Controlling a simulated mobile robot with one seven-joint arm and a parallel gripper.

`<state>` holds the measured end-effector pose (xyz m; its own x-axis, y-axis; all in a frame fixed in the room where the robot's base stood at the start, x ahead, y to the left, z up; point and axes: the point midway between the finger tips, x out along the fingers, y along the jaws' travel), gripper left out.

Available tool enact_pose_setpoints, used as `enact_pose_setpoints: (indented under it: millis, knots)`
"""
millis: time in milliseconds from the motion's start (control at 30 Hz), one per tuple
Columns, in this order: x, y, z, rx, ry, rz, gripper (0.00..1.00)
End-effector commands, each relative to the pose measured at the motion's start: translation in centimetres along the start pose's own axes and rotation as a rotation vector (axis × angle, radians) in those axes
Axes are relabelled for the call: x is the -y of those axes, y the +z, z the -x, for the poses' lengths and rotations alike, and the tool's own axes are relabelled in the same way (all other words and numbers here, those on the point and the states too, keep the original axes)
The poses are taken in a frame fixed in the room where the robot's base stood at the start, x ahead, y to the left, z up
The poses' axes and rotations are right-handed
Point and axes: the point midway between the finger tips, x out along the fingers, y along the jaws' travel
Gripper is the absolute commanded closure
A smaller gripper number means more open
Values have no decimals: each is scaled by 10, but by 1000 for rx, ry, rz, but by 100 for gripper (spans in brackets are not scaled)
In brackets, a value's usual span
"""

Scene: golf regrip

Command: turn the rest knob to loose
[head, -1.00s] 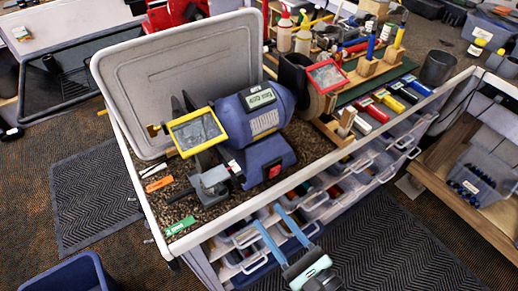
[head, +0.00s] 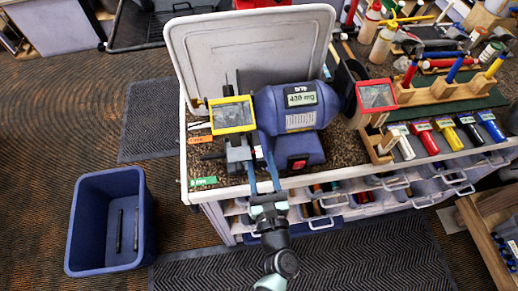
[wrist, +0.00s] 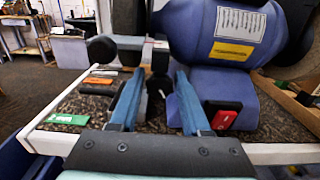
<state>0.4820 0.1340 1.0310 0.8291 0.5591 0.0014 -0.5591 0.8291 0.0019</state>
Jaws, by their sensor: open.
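Green (head: 203,182) and orange (head: 201,139) tags lie on the bench left of the rest. The grinder body with its red switch (wrist: 223,115) is close to my right finger. A blue bin (head: 110,220) stands on the floor at left. Coloured-handled tools fill the bench's right side.

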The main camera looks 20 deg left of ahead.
Motion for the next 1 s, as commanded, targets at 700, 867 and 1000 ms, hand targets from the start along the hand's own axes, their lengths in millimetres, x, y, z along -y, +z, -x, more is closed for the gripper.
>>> enact_pose_setpoints:
  millis: [700,867,1000]
  knots:
    - [0,0,-34,-1,0,1,71]
    - [0,0,-34,-1,0,1,100]
    - [0,0,-34,-1,0,1,100]
